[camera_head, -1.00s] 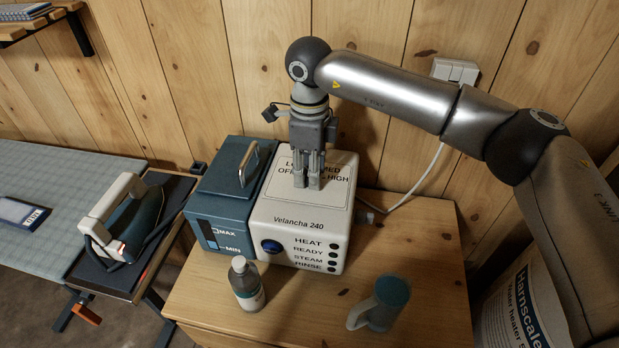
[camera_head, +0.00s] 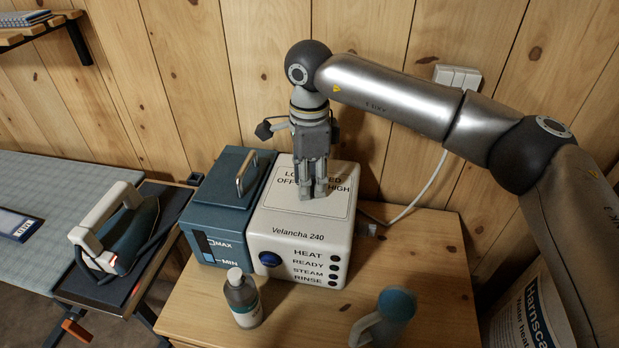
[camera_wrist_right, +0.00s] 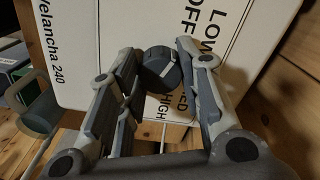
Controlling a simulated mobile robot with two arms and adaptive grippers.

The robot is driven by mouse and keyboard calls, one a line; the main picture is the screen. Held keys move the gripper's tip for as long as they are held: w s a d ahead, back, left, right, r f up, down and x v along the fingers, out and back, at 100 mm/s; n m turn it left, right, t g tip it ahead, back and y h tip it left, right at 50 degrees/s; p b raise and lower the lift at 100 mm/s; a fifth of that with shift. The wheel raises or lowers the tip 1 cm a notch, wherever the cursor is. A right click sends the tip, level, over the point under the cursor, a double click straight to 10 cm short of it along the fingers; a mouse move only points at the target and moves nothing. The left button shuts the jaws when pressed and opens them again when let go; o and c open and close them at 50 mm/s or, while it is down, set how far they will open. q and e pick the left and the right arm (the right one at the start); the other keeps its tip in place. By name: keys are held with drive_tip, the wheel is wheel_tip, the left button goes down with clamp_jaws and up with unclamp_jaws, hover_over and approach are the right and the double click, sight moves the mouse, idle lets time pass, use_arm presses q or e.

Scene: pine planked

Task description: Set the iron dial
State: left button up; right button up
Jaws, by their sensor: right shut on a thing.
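The iron station is a white box (camera_head: 285,222) marked "Velancha 240", with a label panel reading LOW, MED, OFF and HIGH on its top. The dark grey round dial (camera_wrist_right: 160,70) stands on that panel in the right wrist view; in the head view the fingers hide it. My right gripper (camera_head: 313,192) points down at the panel, its fingers shut on the dial, one on each side. The wrist view also shows the right gripper (camera_wrist_right: 160,58). I cannot read which setting the dial points to. My left gripper is not in view.
A blue water tank (camera_head: 226,190) adjoins the box on the left. The iron (camera_head: 115,235) rests on a stand further left. A bottle (camera_head: 242,298) and a blue-topped jug (camera_head: 388,312) stand in front on the wooden table (camera_head: 420,260). A white cable runs to the wall socket (camera_head: 457,77).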

drive_tip(key=shift+r, duration=0.1)
drive_tip(key=o, duration=1.1)
wheel_tip(320, 180, up, 12)
drive_tip(key=shift+f, duration=0.1)
